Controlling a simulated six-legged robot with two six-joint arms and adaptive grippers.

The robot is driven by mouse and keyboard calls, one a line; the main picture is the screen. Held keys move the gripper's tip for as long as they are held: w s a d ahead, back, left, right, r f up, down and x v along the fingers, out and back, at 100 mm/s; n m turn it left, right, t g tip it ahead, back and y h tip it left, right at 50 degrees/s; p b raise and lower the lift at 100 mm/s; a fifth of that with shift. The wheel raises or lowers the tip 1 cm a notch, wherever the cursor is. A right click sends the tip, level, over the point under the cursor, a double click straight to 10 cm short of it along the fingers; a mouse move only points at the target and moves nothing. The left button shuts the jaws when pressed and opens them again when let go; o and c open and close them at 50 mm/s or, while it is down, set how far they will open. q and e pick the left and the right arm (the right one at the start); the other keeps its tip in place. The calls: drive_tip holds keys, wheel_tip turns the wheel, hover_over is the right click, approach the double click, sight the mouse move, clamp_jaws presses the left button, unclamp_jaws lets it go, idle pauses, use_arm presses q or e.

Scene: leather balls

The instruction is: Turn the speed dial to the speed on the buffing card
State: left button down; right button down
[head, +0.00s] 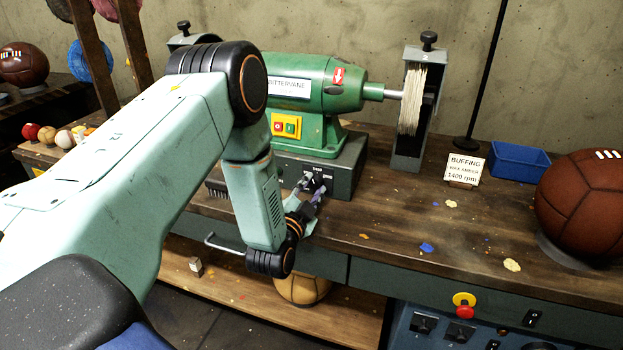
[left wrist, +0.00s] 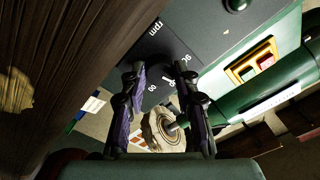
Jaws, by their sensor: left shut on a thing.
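The buffing card (head: 464,169) stands upright on the bench and reads "BUFFING, WAX AMBER, 1400 rpm". The green buffing machine (head: 318,85) sits on a dark grey base (head: 340,165) with the speed scale on its front. My left gripper (head: 314,184) is at that front face, its fingers shut around the small dark speed dial, which it mostly hides. In the left wrist view my left gripper (left wrist: 160,70) has a finger on each side of the dial, with partial scale numbers and "rpm" around it. I cannot read the dial's pointer. My right gripper is not in view.
A pale buffing wheel (head: 412,100) is on the machine's right shaft. A blue tray (head: 518,162) and a brown leather ball (head: 582,205) stand at the right. A drawer handle (head: 222,245) sticks out below the bench edge. The front right bench top is mostly clear, with wax spots.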

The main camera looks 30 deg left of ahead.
use_arm(q)
drive_tip(key=shift+r+m+p, duration=0.1)
drive_tip(key=shift+m+p, duration=0.9)
drive_tip(key=shift+m, duration=0.4)
drive_tip(key=c, duration=1)
unclamp_jaws()
drive_tip(key=shift+w, duration=0.1)
drive_tip(key=shift+s, duration=0.2)
drive_tip(key=v, duration=1.1)
drive_tip(key=shift+s+d, duration=0.2)
drive_tip(key=shift+s, duration=0.15)
